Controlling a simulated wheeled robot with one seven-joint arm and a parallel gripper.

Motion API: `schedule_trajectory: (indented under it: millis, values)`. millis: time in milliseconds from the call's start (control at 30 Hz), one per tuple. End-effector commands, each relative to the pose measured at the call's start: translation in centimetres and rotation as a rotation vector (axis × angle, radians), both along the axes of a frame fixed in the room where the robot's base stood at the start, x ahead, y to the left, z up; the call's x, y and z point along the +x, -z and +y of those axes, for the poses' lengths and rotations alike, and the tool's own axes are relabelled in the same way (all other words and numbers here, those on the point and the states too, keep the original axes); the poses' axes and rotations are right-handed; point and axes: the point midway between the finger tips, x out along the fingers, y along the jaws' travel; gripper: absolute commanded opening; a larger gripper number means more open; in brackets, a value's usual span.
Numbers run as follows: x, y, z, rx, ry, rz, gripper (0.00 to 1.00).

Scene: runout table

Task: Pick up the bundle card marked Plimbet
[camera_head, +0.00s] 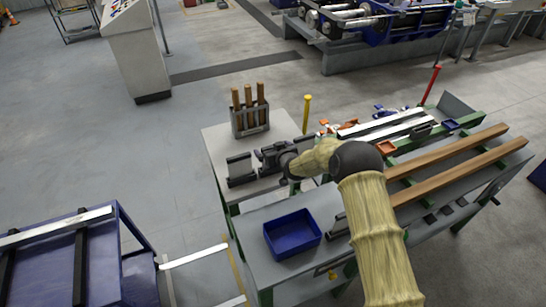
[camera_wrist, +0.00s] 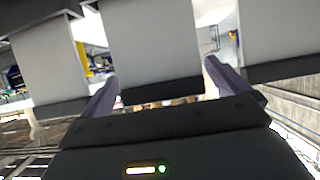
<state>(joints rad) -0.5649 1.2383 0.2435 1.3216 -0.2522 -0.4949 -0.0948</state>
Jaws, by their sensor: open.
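My gripper (camera_head: 264,157) is open over the back left table, beside a row of dark upright holders (camera_head: 240,170). In the wrist view my gripper's (camera_wrist: 161,72) two fingers point at three plain grey panels with black lower edges, which look like cards in holders. The middle panel (camera_wrist: 152,40) stands between the fingers, with no visible contact. A left panel (camera_wrist: 50,62) and a right panel (camera_wrist: 272,35) flank it. I can read no marking on any panel, so I cannot tell which is Plimbet. My gripper and arm hide part of the row in the head view.
A grey rack with three brown-handled tools (camera_head: 250,118) stands behind the gripper. A blue bin (camera_head: 292,234) sits on the nearer table. Wooden beams (camera_head: 450,165) lie to the right, and a yellow post (camera_head: 306,113) rises behind.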

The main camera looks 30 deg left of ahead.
Motion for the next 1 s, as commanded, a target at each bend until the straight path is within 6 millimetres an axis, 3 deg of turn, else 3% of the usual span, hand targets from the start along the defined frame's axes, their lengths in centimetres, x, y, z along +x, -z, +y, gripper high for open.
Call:
schedule_trajectory:
  millis: [67,300,667,1000]
  values:
    - [0.0,0.0,0.0,0.0,0.0,0.0,1.0]
    - [0.0,0.0,0.0,0.0,0.0,0.0,0.59]
    - [0.0,-0.5,0.0,0.001,0.0,-0.001,0.59]
    - [0.1,-5.4,0.0,0.003,0.0,-0.004,0.59]
